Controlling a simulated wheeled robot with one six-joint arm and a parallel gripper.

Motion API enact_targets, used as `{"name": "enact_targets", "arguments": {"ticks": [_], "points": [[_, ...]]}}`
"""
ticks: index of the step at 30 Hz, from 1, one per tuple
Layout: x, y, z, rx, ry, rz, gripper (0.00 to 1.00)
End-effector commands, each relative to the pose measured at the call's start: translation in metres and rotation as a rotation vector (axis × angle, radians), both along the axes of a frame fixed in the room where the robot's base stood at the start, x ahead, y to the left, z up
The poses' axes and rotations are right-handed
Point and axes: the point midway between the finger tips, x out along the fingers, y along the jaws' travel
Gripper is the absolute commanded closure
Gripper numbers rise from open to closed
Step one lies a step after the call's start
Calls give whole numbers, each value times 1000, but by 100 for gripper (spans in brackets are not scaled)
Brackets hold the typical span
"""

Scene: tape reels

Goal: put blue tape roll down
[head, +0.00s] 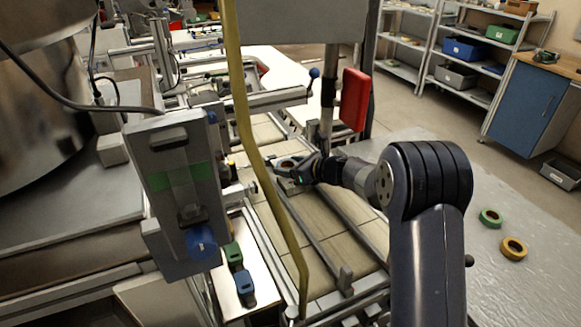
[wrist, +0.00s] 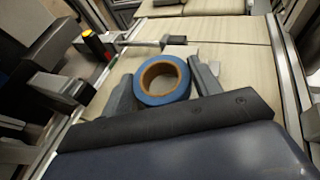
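The blue tape roll (wrist: 162,99) is a blue ring with a tan core. In the wrist view it sits between the two grey fingers of my gripper (wrist: 161,75), with a finger against each side. My gripper appears shut on it. The pale wood-look conveyor surface (wrist: 235,75) shows behind and through the roll; I cannot tell whether the roll touches it. In the head view my gripper (head: 293,172) is low over the conveyor, and the roll there is small and hard to make out.
Metal rails (head: 315,236) run along the conveyor. A yellow bar (head: 248,125) crosses in front of it. A green roll (head: 490,218) and a yellow roll (head: 513,248) lie on the grey table at right. A red box (head: 355,99) stands behind my arm. The near conveyor surface is clear.

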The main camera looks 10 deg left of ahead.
Motion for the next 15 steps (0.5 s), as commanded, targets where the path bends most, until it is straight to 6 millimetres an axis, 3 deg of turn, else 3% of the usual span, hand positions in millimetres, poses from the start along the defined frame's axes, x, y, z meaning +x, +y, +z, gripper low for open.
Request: {"name": "enact_targets", "arguments": {"ticks": [1, 7, 15], "points": [[-3, -1, -11, -10, 15, 1, 37], [-3, -1, -13, -13, 18, 1, 20], [-3, -1, -13, -13, 18, 1, 20]]}}
